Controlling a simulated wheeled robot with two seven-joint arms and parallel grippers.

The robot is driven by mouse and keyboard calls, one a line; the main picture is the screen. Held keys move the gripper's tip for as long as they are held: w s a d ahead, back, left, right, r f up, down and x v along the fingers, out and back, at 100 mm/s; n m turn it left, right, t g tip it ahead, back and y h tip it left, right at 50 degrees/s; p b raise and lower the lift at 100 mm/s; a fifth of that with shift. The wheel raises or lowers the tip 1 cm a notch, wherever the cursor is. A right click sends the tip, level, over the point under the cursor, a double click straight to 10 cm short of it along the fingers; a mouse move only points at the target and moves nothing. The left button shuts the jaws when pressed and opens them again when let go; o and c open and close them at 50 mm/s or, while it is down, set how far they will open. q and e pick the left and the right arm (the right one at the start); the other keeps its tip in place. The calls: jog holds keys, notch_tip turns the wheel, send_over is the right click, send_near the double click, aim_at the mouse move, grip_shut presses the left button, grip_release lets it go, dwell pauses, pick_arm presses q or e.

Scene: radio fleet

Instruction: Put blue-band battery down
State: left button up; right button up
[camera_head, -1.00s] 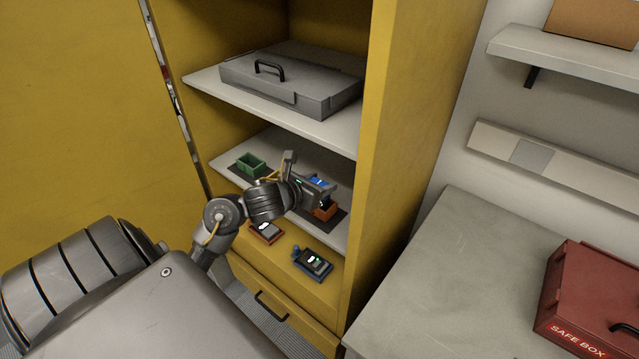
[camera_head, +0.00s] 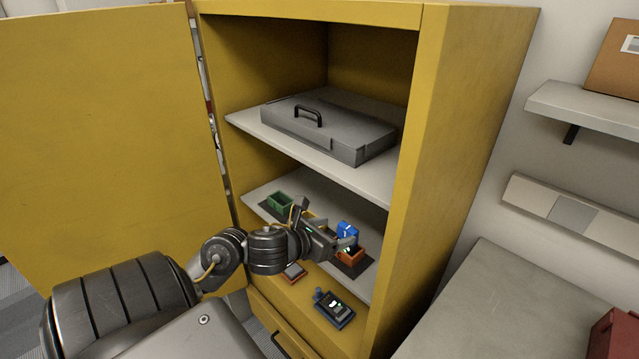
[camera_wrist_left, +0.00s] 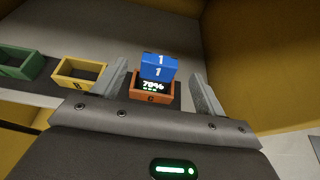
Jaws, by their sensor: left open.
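The blue battery (camera_head: 348,231) stands in the small orange bin (camera_head: 352,256) on the cabinet's lower shelf. In the left wrist view the battery (camera_wrist_left: 158,68) shows "1" marks and a lit "70%" readout, and its base is inside the orange bin (camera_wrist_left: 151,97). My left gripper (camera_head: 343,243) is open at the bin. Its two fingers (camera_wrist_left: 161,92) stand on either side of the battery with gaps to it. My right gripper is not in view.
A green bin (camera_head: 281,203) and a yellow bin (camera_wrist_left: 79,75) stand left of the orange one. A grey case (camera_head: 330,127) lies on the shelf above. A blue radio (camera_head: 335,309) and a red-orange one (camera_head: 294,272) lie below. The yellow cabinet door (camera_head: 110,140) is open.

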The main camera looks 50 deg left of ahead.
pick_arm(q)
jog(key=p+v, duration=0.4)
jog(key=v, duration=0.1)
jog(key=shift+s+r+p, duration=0.1)
jog(key=shift+s+p, duration=0.2)
jog(key=shift+s, duration=0.05)
jog(key=shift+d, duration=0.1)
